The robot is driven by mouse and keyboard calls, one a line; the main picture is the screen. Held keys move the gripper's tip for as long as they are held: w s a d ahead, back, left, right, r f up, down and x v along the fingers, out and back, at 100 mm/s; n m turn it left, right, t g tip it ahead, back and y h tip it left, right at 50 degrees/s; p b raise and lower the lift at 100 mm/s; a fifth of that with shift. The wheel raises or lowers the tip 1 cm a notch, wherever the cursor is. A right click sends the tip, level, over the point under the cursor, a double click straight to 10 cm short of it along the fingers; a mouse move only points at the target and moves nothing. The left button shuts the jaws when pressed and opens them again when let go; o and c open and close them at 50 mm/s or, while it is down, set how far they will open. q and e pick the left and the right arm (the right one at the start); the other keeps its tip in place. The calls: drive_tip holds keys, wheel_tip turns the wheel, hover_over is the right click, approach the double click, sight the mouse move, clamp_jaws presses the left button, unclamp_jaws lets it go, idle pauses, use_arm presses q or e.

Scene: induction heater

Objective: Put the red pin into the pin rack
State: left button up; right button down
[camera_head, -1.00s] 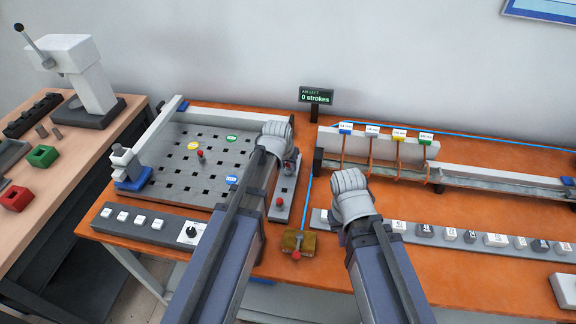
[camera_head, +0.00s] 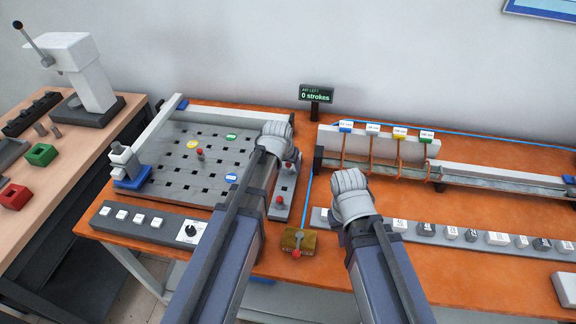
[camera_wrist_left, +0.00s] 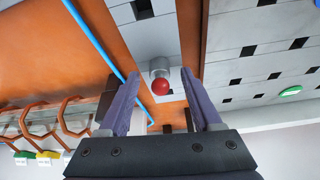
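A red-topped pin (camera_head: 289,166) stands on a narrow grey strip (camera_head: 284,188), which may be the pin rack, at the right edge of the perforated board. In the left wrist view the red ball top (camera_wrist_left: 160,87) shows on a grey cylindrical base, between and beyond my open left gripper (camera_wrist_left: 163,88); I see no contact. In the head view my left gripper (camera_head: 276,132) is over the strip's far end. A second red pin (camera_head: 279,201) stands at the strip's near end, another (camera_head: 200,153) on the board. My right gripper (camera_head: 350,182) is over the orange table, its fingers hidden.
The perforated board (camera_head: 165,180) carries coloured tags and a blue-based fixture (camera_head: 130,170). A brass block (camera_head: 299,240) with a red knob lies in front. A rail with hooks (camera_head: 390,170) and a row of labelled weights (camera_head: 470,236) are at right.

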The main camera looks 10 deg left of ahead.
use_arm(q)
drive_tip(key=shift+r, duration=0.15)
use_arm(e)
drive_tip(key=shift+r, duration=0.1)
use_arm(q)
drive_tip(key=p+v, duration=0.7)
drive_tip(key=shift+r, duration=0.25)
use_arm(e)
wheel_tip(320, 180, up, 7)
use_arm(q)
drive_tip(key=shift+s, duration=0.15)
drive_tip(key=s+d+g, duration=0.1)
drive_tip(key=s+d, duration=0.1)
drive_tip(key=s, duration=0.4)
drive_tip(key=s+d+f+m+g+y, duration=0.1)
drive_tip(key=s+d+g, duration=0.1)
drive_tip(key=s, duration=0.4)
drive_tip(key=s+d+m+g+y, duration=0.1)
drive_tip(key=s+d+g, duration=0.1)
drive_tip(key=s, duration=0.5)
drive_tip(key=shift+s+d+f, duration=0.15)
drive_tip(key=shift+d+f, duration=0.1)
drive_tip(key=shift+d, duration=0.65)
